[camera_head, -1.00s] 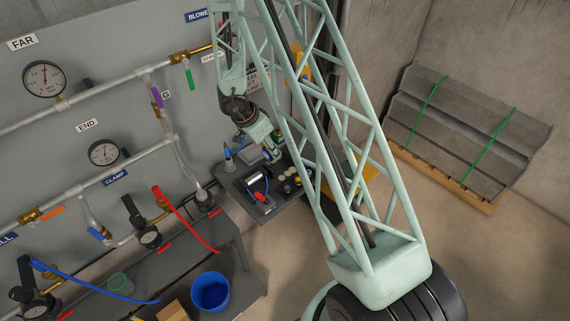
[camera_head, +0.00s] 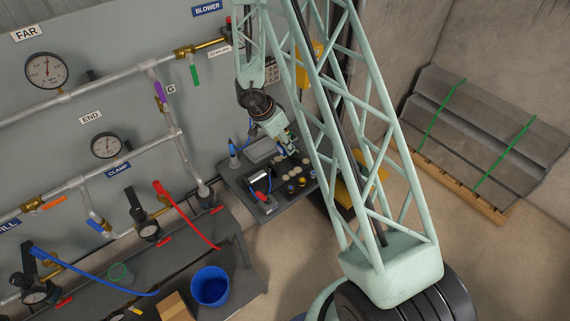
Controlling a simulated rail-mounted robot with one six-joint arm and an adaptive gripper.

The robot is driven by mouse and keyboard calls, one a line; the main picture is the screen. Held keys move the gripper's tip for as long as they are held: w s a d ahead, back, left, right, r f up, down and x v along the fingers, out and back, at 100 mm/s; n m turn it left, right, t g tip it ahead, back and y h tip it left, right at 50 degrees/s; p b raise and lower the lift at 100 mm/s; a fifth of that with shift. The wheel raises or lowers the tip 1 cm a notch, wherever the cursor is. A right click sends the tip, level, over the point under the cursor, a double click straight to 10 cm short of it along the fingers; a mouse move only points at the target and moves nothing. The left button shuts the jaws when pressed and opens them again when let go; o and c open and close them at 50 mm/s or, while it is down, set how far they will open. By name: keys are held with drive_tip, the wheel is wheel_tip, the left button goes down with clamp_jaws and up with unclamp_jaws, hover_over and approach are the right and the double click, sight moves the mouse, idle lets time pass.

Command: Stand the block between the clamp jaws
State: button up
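My gripper (camera_head: 290,149) is small and far off, pointing down over the small dark side shelf (camera_head: 240,186) in the middle of the picture. Its fingers are too small to show whether they are open or hold anything. A tan box-like block (camera_head: 173,307) stands at the bottom edge of the picture, left of the blue bucket, and is partly cut off. I cannot tell whether it is the task's block. A blue "CLAMP" label (camera_head: 118,169) is on the grey panel, but I cannot make out any clamp jaws.
The side shelf carries a grey box (camera_head: 262,150), a red-and-black tool (camera_head: 261,195) and several small round items. A blue bucket (camera_head: 210,286) stands on the lower bench. Pipes, gauges and valve levers line the panel. A strapped stack of grey slabs (camera_head: 485,130) lies at right.

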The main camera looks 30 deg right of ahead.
drive_tip(key=b, duration=0.2)
hover_over(287, 164)
drive_tip(key=a, duration=0.1)
drive_tip(key=shift+s+a+f, duration=0.1)
drive_tip(key=shift+s+f, duration=0.05)
drive_tip(key=shift+f, duration=1.3)
drive_tip(key=shift+s+a+f, duration=0.1)
drive_tip(key=shift+f, duration=1.3)
drive_tip(key=shift+f, duration=1.85)
drive_tip(key=shift+f+b, duration=0.1)
drive_tip(key=shift+b, duration=0.2)
drive_tip(key=o, duration=1)
drive_tip(key=shift+p+v, duration=1.6)
drive_tip(key=shift+v, duration=4.5)
drive_tip(key=shift+d, duration=0.15)
